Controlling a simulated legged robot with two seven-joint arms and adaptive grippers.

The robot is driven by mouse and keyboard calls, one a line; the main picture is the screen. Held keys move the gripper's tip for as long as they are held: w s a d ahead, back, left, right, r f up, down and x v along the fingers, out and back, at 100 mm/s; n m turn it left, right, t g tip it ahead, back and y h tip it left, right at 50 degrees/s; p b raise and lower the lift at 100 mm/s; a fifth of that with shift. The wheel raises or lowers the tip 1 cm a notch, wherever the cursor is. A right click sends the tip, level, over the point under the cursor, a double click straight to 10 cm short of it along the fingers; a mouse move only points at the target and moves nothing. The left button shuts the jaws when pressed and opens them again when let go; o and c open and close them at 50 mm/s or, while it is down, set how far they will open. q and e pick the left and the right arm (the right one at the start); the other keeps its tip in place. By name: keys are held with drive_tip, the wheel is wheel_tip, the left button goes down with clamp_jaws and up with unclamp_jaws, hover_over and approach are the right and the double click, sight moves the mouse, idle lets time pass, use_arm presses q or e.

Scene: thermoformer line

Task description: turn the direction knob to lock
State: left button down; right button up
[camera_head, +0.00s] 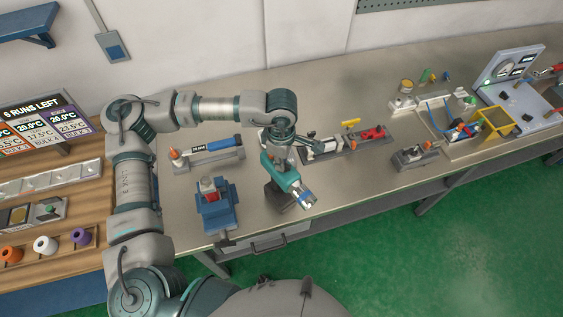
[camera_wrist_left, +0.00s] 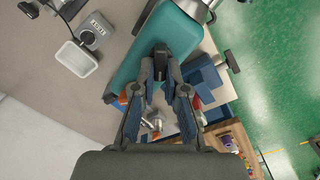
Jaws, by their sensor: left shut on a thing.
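A teal power tool (camera_head: 285,179) with a metallic front end sits on a dark block near the front edge of the steel bench. My left gripper (camera_head: 278,155) comes down on it from above. In the left wrist view the teal body (camera_wrist_left: 178,32) runs diagonally under my left gripper (camera_wrist_left: 160,78). The fingers are shut on a small dark part on top of the body, which looks like the direction knob (camera_wrist_left: 160,62). The fingers largely cover it, so its setting cannot be read. My right gripper is not in view.
A blue fixture (camera_head: 214,214) stands left of the tool. A rail with a blue handle (camera_head: 222,143) lies behind it, and a fixture with a red clamp (camera_head: 372,134) lies right. A wooden table (camera_head: 85,255) adjoins at left. Bare bench (camera_head: 350,185) shows right of the tool.

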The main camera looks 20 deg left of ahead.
use_arm(q)
drive_tip(key=m+b, duration=0.2)
drive_tip(key=m, duration=0.1)
drive_tip(key=shift+w+f+b, duration=0.1)
drive_tip(key=shift+f+b, duration=0.15)
drive_tip(key=shift+b, duration=0.1)
drive_tip(key=shift+w+r+m+b, duration=0.15)
drive_tip(key=shift+m+b, duration=0.9)
drive_tip(key=shift+m, duration=0.65)
drive_tip(key=c, duration=1.2)
unclamp_jaws()
drive_tip(key=shift+r, duration=0.15)
wheel_tip(320, 180, up, 12)
drive_tip(key=shift+f, duration=0.2)
drive_tip(key=shift+w, duration=0.15)
